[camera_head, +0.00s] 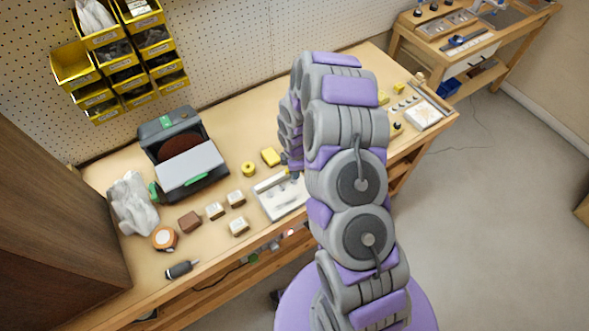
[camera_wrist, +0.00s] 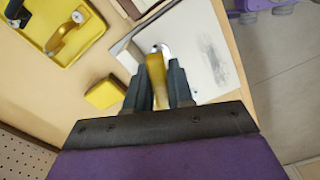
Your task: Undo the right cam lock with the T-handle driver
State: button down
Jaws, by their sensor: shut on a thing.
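In the wrist view my gripper (camera_wrist: 160,88) has its two dark fingers closed on a yellow-brown handle, which I take to be the T-handle driver (camera_wrist: 156,72). It stands above a pale panel (camera_wrist: 205,62). A silvery rounded part (camera_wrist: 162,48) shows just past the handle; I cannot tell whether it is the driver's shaft or a cam lock, or whether they touch. The right cam lock cannot be made out. In the head view the panel (camera_head: 270,205) lies on the bench, left of my arm, which hides most of the gripper.
A yellow block (camera_wrist: 105,93) lies beside the panel. The bench front edge is close to the panel.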

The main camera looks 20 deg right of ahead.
jog(key=n+p, duration=0.1)
jog(key=n, duration=0.2)
jog(key=shift+w+n, duration=0.1)
jog(key=shift+n, duration=0.8)
jog(key=n, duration=0.4)
jog(key=shift+n, duration=0.4)
dwell(0.5)
jog(key=n, duration=0.4)
jog(key=shift+n, duration=0.4)
